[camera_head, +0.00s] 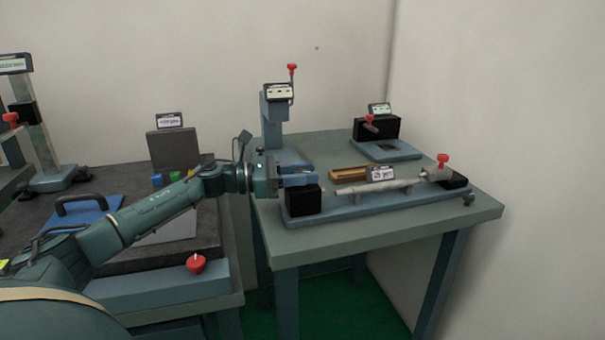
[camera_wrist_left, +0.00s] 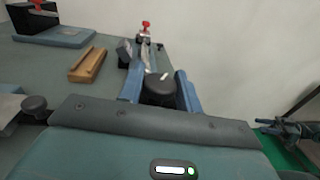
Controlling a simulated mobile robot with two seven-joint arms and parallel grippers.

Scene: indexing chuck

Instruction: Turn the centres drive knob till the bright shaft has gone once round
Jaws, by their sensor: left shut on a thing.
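The centres device stands on a blue-grey base (camera_head: 385,205) on the right table, with a black housing (camera_head: 305,201) at its left end. The bright shaft (camera_head: 365,190) lies level along it towards a red-handled end piece (camera_head: 442,161). My left gripper (camera_head: 300,180) is at the housing end. In the left wrist view its blue fingers (camera_wrist_left: 160,92) stand either side of the dark round drive knob (camera_wrist_left: 158,90), which carries a pale mark. The gripper is shut on this knob. The knob is hard to make out in the head view, where my gripper covers that end.
A wooden block (camera_head: 348,174) and a label plate (camera_head: 380,174) are close behind the shaft. An upright blue device (camera_head: 275,125) and a black box device (camera_head: 377,130) stand further back. Dark teal parts, probably my right arm, show small in the left wrist view.

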